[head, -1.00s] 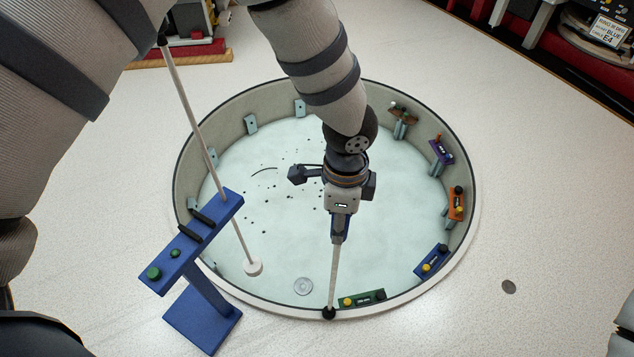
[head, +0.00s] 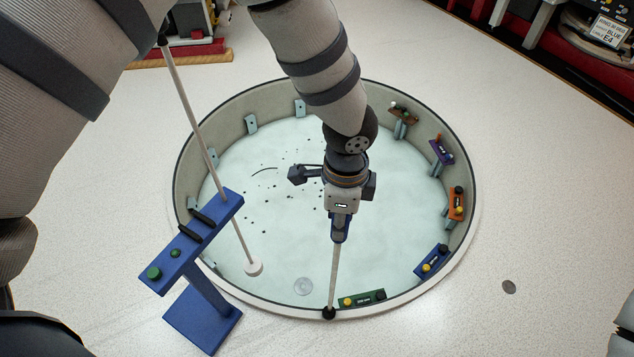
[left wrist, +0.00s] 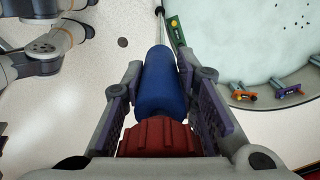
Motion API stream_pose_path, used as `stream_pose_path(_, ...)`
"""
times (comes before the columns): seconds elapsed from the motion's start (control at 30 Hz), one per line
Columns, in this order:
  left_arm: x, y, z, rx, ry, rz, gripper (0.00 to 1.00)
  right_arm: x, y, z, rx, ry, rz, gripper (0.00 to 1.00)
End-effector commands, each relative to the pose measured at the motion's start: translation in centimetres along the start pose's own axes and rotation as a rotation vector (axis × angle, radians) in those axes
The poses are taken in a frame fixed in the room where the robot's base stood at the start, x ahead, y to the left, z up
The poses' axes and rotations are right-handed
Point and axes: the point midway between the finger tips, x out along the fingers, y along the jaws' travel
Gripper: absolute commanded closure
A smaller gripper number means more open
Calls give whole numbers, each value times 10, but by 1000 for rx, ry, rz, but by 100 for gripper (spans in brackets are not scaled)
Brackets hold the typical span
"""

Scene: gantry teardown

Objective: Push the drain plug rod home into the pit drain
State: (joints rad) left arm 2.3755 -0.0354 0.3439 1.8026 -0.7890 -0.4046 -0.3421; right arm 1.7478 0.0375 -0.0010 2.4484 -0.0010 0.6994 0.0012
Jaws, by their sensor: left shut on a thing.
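My left gripper (head: 340,228) is shut on the blue handle (left wrist: 166,82) of a pale rod (head: 334,270). The rod slants down to a black round tip (head: 329,313), which shows over the pit's near rim; whether it touches is unclear. A round grey drain (head: 303,286) lies in the pit floor, left of the tip and apart from it. A second white rod (head: 185,95) with a white disc foot (head: 253,268) leans past a blue stand. What looks like my right gripper (left wrist: 78,18) shows in the left wrist view; its fingers are unclear.
The round pit (head: 183,150) has several coloured brackets on its inner wall; a green one (head: 362,298) is close beside the black tip. The blue stand (head: 200,318) is at the near left rim. The speckled floor right of the pit is mostly clear.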

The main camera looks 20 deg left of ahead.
Motion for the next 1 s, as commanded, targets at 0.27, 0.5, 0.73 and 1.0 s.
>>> stream_pose_path(0.27, -1, 0, -1, 2, 2, -1, 100, 0, 0, 0, 0, 0, 0, 60)
stream_pose_path(0.5, -16, -2, -1, 1, 5, -9, 100, -9, 0, -5, 0, 25, -1, 60)
stream_pose_path(0.73, -46, -2, -1, 1, 5, -12, 100, -26, -1, -14, 0, 73, -3, 60)
stream_pose_path(1.0, -51, 0, 0, 2, 1, -2, 100, -29, -1, -15, 0, 81, -3, 60)
